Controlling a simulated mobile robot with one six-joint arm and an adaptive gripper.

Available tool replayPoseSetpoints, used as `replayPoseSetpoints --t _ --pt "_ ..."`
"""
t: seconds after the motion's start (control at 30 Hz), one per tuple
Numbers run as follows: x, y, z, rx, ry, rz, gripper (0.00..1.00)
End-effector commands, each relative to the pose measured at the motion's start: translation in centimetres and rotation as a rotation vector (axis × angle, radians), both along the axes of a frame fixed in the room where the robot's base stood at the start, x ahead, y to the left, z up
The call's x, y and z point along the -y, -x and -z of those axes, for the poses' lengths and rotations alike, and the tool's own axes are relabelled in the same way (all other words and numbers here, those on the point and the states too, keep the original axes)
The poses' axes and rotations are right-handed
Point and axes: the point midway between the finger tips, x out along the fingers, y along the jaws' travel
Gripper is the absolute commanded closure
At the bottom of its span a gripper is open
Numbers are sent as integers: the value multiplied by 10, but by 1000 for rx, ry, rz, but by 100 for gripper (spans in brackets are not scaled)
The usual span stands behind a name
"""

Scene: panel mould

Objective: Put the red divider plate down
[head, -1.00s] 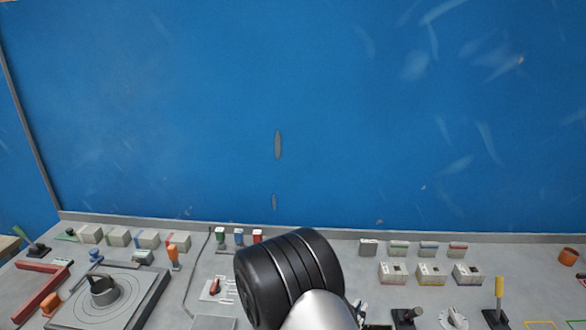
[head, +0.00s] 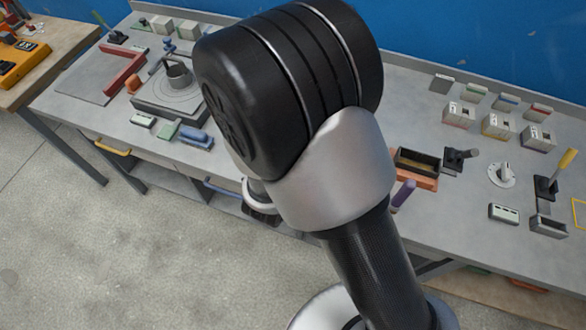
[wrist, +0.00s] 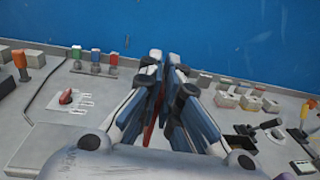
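The red divider plate (wrist: 150,131) shows in the wrist view as a thin red sliver, seen nearly edge-on between the fingers of my gripper (wrist: 171,66). The fingers are close together with the plate between them, and they hide most of it. In the wrist view my gripper points over the grey bench toward the blue wall. In the head view my own arm hides the middle of the bench, and the plate cannot be made out there.
On the grey bench (head: 85,82), a red L-shaped bar (head: 124,72) and a round turntable (head: 178,90) stand at left. An open dark box (head: 416,164), a black lever (head: 457,158) and several small blocks stand at right. A red switch (wrist: 66,97) shows in the wrist view.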

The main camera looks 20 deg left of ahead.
Motion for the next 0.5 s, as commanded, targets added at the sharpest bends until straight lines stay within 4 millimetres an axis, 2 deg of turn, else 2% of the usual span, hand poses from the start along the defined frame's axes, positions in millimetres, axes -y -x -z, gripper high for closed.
replayPoseSetpoints --t 0.03,0.1,0.27,0.37,0.5 --pt "-19 7 -7 0 -7 -32 100" --pt "-36 14 -14 -4 -7 -62 100" --pt "-57 24 -19 -10 -7 -98 100" --pt "-60 25 -6 -14 -4 -103 100" --pt "-59 25 31 -15 -1 -103 100"
